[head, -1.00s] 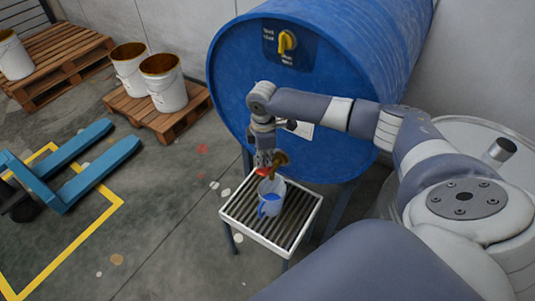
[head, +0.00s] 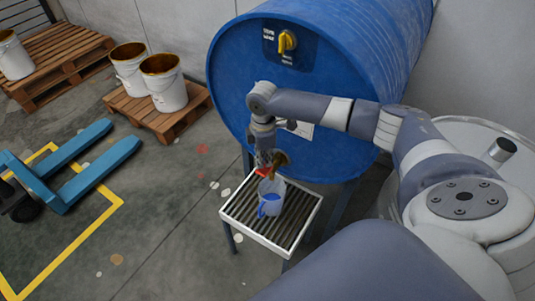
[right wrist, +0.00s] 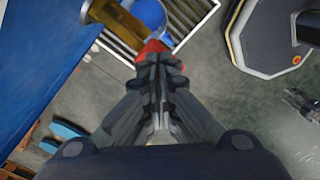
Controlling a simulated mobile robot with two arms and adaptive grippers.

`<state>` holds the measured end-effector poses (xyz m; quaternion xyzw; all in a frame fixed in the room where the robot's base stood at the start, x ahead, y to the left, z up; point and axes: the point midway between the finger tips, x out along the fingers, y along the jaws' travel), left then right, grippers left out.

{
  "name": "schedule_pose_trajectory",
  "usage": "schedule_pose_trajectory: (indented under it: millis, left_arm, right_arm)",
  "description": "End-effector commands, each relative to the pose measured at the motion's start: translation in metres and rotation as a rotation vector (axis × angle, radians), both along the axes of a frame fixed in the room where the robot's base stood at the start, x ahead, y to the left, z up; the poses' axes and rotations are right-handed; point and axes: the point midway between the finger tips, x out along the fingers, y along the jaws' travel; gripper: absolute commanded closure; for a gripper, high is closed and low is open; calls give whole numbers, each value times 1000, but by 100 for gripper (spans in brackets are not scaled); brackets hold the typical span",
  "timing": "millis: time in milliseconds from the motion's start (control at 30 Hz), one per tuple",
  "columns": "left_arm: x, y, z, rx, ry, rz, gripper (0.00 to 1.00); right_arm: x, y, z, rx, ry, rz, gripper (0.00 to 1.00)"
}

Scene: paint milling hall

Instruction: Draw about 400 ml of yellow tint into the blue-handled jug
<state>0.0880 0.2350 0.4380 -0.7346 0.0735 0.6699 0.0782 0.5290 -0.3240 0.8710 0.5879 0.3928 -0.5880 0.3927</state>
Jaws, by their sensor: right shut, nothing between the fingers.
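The jug (head: 274,189) with its blue handle (head: 262,209) stands upright on the slatted drip stand (head: 250,233), beneath the brass tap (head: 281,157) of the blue drum (head: 235,85). In the right wrist view the jug (right wrist: 149,14) is a blue round shape partly behind the tap (right wrist: 112,18). The tap's red lever (right wrist: 151,50) is right at my right fingertips. My right gripper (right wrist: 160,66) is shut with nothing between its fingers, beside or touching the lever; I cannot tell which. I see no yellow tint, and the jug's level is unclear.
White buckets (head: 165,92) stand on wooden pallets (head: 140,112) at the left. Blue forks (head: 95,175) lie over yellow floor lines (head: 65,252). A pale drum top (head: 470,140) is at the right.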

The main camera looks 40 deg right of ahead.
Motion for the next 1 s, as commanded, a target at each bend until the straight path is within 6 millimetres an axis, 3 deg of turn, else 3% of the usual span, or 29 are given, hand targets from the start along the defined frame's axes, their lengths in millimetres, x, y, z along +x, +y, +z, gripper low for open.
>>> schedule_pose_trajectory:
  millis: [367,1000]
  left_arm:
    - [0,0,-1,0,0,-1,60]
    - [0,0,-15,0,0,-1,60]
  right_arm:
    - [0,0,-2,0,0,0,100]
    - [-1,0,-35,-1,1,-1,100]
